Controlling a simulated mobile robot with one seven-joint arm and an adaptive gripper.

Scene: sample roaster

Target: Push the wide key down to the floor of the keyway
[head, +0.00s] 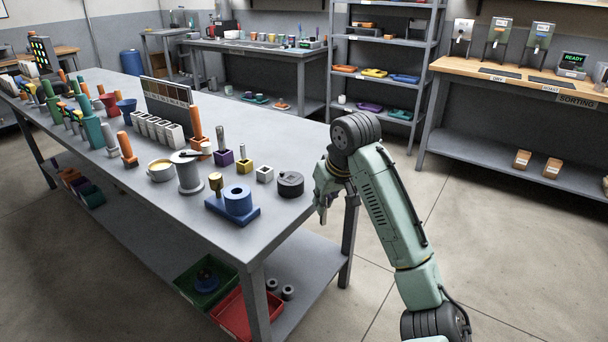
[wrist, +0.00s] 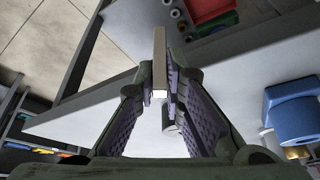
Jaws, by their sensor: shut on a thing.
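My gripper (head: 322,208) hangs just off the right edge of the grey table in the head view. In the wrist view, my gripper (wrist: 162,88) is shut on a long narrow grey-brown bar (wrist: 159,62) with a bright end face. I cannot tell whether this bar is the wide key. A black round block (head: 290,184) stands on the table near that edge. A blue base with a blue ring (head: 238,200) stands left of it and shows in the wrist view (wrist: 292,112). I cannot make out a keyway.
The grey table (head: 240,248) holds a white block (head: 265,174), a yellow block (head: 244,166), a spool (head: 188,175) and many pegs. Green (head: 205,280) and red (head: 240,312) trays lie on its lower shelf.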

